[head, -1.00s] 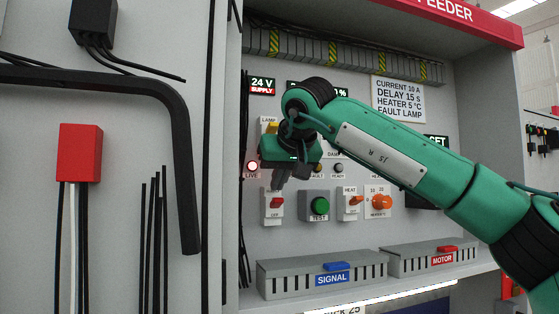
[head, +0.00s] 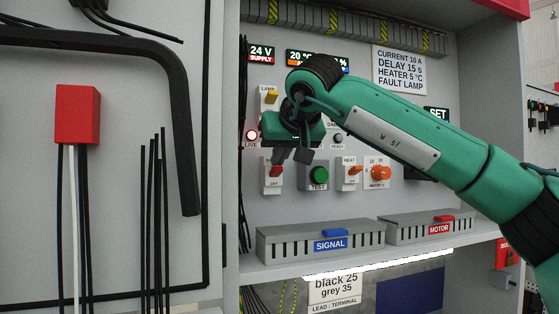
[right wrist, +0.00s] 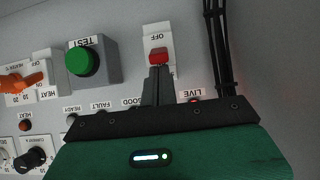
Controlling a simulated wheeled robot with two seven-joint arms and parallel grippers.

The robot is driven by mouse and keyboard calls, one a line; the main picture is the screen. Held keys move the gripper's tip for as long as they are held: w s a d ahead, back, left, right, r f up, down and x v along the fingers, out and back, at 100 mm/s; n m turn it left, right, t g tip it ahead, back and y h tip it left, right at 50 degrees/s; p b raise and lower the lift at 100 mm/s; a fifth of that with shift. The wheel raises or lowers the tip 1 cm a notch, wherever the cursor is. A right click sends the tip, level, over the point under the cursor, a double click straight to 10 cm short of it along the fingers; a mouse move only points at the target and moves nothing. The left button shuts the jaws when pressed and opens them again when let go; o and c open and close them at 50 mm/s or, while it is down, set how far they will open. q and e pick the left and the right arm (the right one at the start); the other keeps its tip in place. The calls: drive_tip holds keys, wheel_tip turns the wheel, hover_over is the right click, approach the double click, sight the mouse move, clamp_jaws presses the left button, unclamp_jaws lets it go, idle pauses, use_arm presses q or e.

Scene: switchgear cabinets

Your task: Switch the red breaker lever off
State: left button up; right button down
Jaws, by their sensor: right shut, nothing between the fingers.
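The red breaker lever (head: 276,171) sits on a narrow white switch plate on the cabinet's back panel, with the word OFF below it in the head view. In the right wrist view, the lever (right wrist: 158,55) is just beyond my fingertips, and the picture is upside down, with OFF above the lever. My right gripper (head: 282,157) is shut and empty, just above the lever in the head view. Its fingertips (right wrist: 158,69) appear very close to the lever or touching it; I cannot tell which. My left gripper is out of view.
The green TEST button (head: 319,175) is right of the lever, followed by the orange heater switch (head: 355,169) and knob (head: 380,173). The yellow lamp switch (head: 271,96) is above. A shelf with the grey SIGNAL box (head: 290,243) and MOTOR box (head: 410,231) lies below.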

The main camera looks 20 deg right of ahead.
sight(279, 172)
drive_tip(key=f+t+b, duration=0.1)
drive_tip(key=b, duration=0.2)
drive_tip(key=s+f+t+b, duration=0.1)
drive_tip(key=t+b, duration=0.1)
drive_tip(key=b, duration=0.2)
drive_tip(key=f+t+b, duration=0.1)
drive_tip(key=t+b, duration=0.1)
drive_tip(key=b, duration=0.1)
drive_tip(key=shift+s, duration=0.35)
drive_tip(key=shift+b, duration=0.55)
drive_tip(key=shift+s+f+b, duration=0.1)
drive_tip(key=shift+f+b, duration=0.2)
drive_tip(key=shift+b, duration=0.05)
drive_tip(key=shift+f, duration=0.2)
drive_tip(key=shift+s+f+b, duration=0.15)
drive_tip(key=shift+f+b, duration=0.15)
drive_tip(key=shift+f, duration=0.15)
drive_tip(key=shift+r, duration=0.1)
